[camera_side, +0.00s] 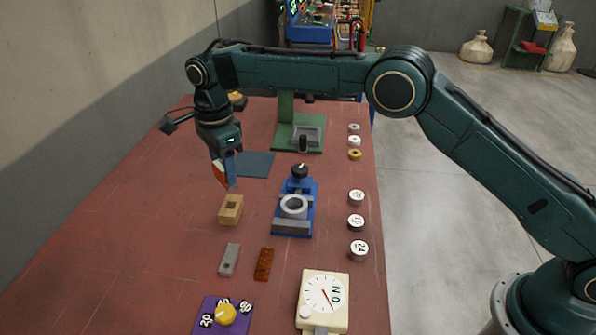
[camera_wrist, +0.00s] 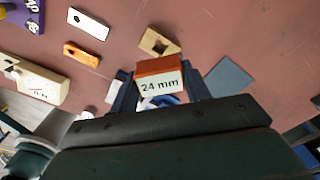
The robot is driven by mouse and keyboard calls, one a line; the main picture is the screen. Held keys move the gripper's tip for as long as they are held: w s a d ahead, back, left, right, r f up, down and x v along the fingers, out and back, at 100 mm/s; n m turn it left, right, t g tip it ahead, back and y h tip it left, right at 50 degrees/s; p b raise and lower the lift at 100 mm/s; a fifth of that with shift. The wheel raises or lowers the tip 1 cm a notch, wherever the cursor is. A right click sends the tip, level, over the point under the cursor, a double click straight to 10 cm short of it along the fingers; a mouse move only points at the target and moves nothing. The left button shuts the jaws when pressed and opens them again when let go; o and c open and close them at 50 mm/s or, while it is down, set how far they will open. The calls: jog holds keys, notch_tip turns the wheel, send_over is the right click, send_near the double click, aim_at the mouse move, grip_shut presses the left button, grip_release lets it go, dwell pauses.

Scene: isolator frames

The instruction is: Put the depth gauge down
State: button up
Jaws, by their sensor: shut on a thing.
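My gripper (camera_side: 228,180) is shut on a small block with a red-orange top and a white face reading "24 mm", which I take as the depth gauge (camera_side: 217,170). In the wrist view the depth gauge (camera_wrist: 160,80) sits between the two fingers of my gripper (camera_wrist: 160,92). It is held above the red table, behind and slightly left of a wooden block with a square hole (camera_side: 231,209). In the side view the fingers partly hide it. A flat blue-grey mat (camera_side: 257,165) lies just right of the gripper.
A blue vise with a grey ring (camera_side: 294,207) stands right of the wooden block. A green stand (camera_side: 285,125) is behind. A grey bar (camera_side: 229,260), an orange bar (camera_side: 264,264), a purple dial (camera_side: 225,315) and a cream timer (camera_side: 323,300) lie in front. The left table is clear.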

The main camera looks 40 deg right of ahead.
aim_at(228, 188)
jog(key=shift+f, duration=2.85)
jog(key=shift+f, duration=0.3)
jog(key=o, duration=1.2)
jog(key=shift+f, duration=0.1)
jog(key=shift+c, duration=0.2)
notch_tip(228, 188, up, 12)
jog(key=shift+r, duration=0.4)
jog(key=shift+d+r, duration=0.1)
